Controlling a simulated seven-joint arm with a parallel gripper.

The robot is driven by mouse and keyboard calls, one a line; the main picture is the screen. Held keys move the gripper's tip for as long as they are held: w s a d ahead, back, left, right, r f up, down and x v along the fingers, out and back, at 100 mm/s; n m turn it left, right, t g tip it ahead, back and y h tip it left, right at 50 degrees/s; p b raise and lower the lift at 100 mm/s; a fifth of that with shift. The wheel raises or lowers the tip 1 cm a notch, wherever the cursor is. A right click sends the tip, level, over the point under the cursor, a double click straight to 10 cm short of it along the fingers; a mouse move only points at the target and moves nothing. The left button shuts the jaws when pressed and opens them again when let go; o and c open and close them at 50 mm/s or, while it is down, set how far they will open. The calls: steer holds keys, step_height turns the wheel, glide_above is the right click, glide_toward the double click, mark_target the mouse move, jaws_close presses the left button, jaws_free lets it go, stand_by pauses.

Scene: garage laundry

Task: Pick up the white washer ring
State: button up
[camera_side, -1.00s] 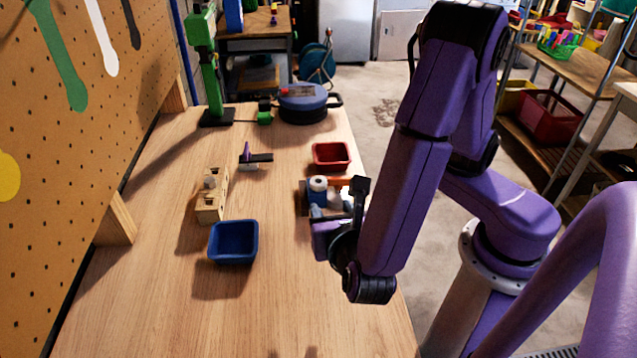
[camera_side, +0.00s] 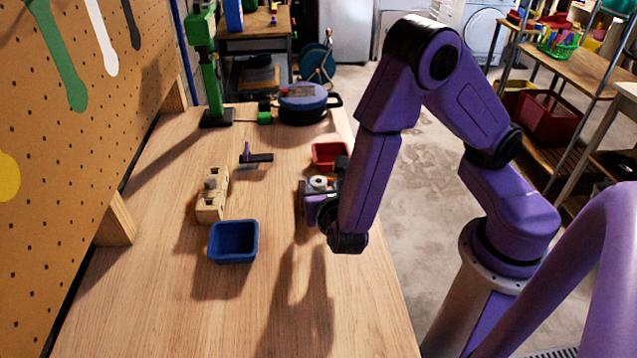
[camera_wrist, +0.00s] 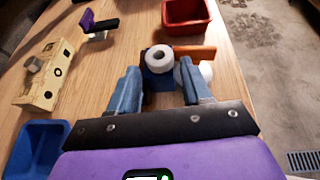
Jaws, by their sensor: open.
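The white washer ring (camera_wrist: 159,58) lies on top of a small blue block (camera_wrist: 157,82) in the wrist view, its dark hole facing up. It also shows in the side view (camera_side: 318,183), partly crowded by my arm. My gripper (camera_wrist: 160,71) is open, with its blue fingers spread to the left and right of the block. The ring appears just beyond the gap between the fingertips. I cannot tell whether either finger touches the block.
A white rounded piece (camera_wrist: 204,72) lies by the right finger, beside an orange strip (camera_wrist: 196,51). A red bin (camera_wrist: 186,16) stands beyond. A blue bin (camera_side: 233,242), a wooden block (camera_side: 212,196) and a purple-and-black clamp (camera_side: 255,158) are to the left. The near table is clear.

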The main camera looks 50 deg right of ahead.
steer(key=shift+x, duration=0.95)
steer(key=shift+f, duration=0.1)
steer(key=c, duration=0.8)
